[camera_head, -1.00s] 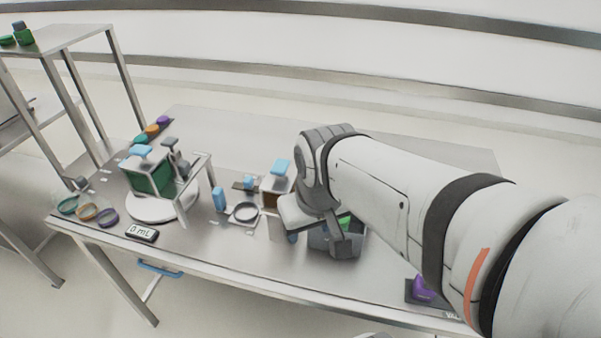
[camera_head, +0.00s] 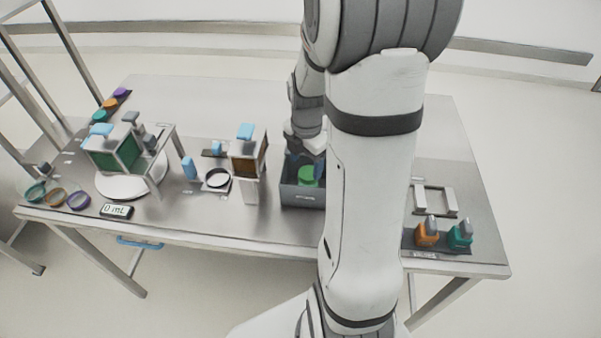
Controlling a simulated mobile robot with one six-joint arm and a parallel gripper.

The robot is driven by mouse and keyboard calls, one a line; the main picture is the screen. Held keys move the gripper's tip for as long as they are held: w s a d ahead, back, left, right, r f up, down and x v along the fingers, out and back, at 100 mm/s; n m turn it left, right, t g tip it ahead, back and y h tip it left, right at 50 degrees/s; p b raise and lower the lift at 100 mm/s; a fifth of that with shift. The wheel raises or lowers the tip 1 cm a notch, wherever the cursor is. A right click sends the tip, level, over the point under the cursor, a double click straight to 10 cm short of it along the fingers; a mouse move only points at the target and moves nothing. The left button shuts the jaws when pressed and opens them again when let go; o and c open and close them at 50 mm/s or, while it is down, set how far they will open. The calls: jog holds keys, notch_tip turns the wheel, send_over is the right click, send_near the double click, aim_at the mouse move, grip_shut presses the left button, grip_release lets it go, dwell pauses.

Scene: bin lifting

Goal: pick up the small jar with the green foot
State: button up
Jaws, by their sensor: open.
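A bright green round piece (camera_head: 308,176) lies inside a small dark grey bin (camera_head: 302,196) in the middle of the table. It may be the green foot of the small jar, but the rest of it is hidden by the bin and my arm. My gripper (camera_head: 306,148) points down over the back of the bin, just behind and above the green piece. It is open, and I see nothing held in it. The fingertips are small and partly covered by my forearm. I cannot tell whether they touch anything.
Orange (camera_head: 427,233) and teal (camera_head: 460,235) small grey-topped pieces stand on a dark strip at the right front. A brown-windowed box with a blue top (camera_head: 247,155) stands close left of the bin. A green tank (camera_head: 114,152) stands farther left. The table's back right is clear.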

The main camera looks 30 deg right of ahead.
aim_at(307, 173)
jog(key=shift+d+f, duration=0.1)
jog(key=shift+f, duration=0.2)
jog(key=shift+w+d+f+p, duration=0.1)
jog(key=shift+f+p, duration=0.25)
jog(key=shift+f, duration=1.55)
jog(key=shift+d+f+p, duration=0.1)
jog(key=shift+f+p, duration=0.25)
jog(key=shift+f, duration=1.5)
jog(key=shift+c, duration=0.5)
jog(key=c, duration=0.7)
jog(key=shift+r, duration=0.1)
